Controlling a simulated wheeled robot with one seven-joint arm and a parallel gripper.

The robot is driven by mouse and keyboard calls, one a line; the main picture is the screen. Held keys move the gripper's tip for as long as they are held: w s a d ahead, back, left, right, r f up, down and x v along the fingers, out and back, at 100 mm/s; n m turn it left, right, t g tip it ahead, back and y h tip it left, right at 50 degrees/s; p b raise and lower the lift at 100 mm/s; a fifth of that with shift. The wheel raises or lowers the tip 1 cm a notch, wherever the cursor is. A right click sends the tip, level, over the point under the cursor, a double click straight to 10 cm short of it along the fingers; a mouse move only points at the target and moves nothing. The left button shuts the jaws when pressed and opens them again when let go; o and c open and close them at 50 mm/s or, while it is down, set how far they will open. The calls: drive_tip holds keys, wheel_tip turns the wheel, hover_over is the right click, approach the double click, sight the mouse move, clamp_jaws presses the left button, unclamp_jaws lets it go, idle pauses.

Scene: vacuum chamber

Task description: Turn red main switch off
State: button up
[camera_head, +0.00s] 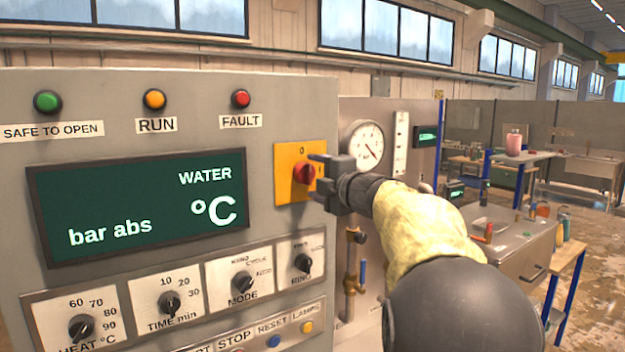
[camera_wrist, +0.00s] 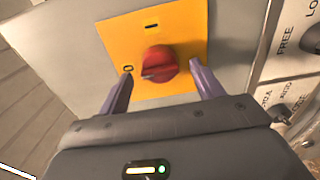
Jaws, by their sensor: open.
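The red main switch (camera_head: 304,173) is a round red knob on a yellow plate (camera_head: 286,190) at the right edge of the grey control panel. In the wrist view the red knob (camera_wrist: 159,64) sits near the middle of the yellow plate (camera_wrist: 187,28), with dark marks above it and to its left. My gripper (camera_head: 318,174) reaches in from the right. In the wrist view my open gripper (camera_wrist: 161,85) has one finger on each side below the knob. I cannot tell whether the fingers touch it. The gripper partly hides the plate in the head view.
The dark display (camera_head: 140,205) reads "WATER", "bar abs" and "°C". Several black rotary knobs, such as MODE (camera_head: 242,283), lie below it. A pressure gauge (camera_head: 366,146) and a pipe with a blue-handled valve (camera_head: 352,265) are close to my arm. Tables stand at the right.

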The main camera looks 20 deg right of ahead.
drive_tip(key=s+d+b, duration=0.3)
drive_tip(key=s, duration=1.2)
drive_tip(key=shift+w, duration=0.1)
drive_tip(key=w+a+f+m+g+h, duration=0.2)
drive_tip(key=f+m, duration=0.3)
drive_tip(key=f, duration=0.4)
drive_tip(key=w+a+f+m+g+h, duration=0.1)
drive_tip(key=f+m+h, duration=0.1)
drive_tip(key=f+m, duration=0.45)
drive_tip(key=w+a+f+m+g+h, duration=0.2)
drive_tip(key=f+m, duration=0.2)
drive_tip(key=f, duration=0.6)
drive_tip(key=s+a+f+m+g+y, duration=0.1)
drive_tip(key=s+a+f+m+g, duration=0.1)
drive_tip(key=s+a+f+g, duration=0.3)
drive_tip(key=s+a+f+m+g+y, duration=0.1)
drive_tip(key=s+a+f+m+g, duration=0.2)
drive_tip(key=s+f, duration=1)
drive_tip(key=a+f+g, duration=0.2)
drive_tip(key=a, duration=0.2)
drive_tip(key=shift+f+y, duration=0.25)
drive_tip(key=shift+y, duration=0.05)
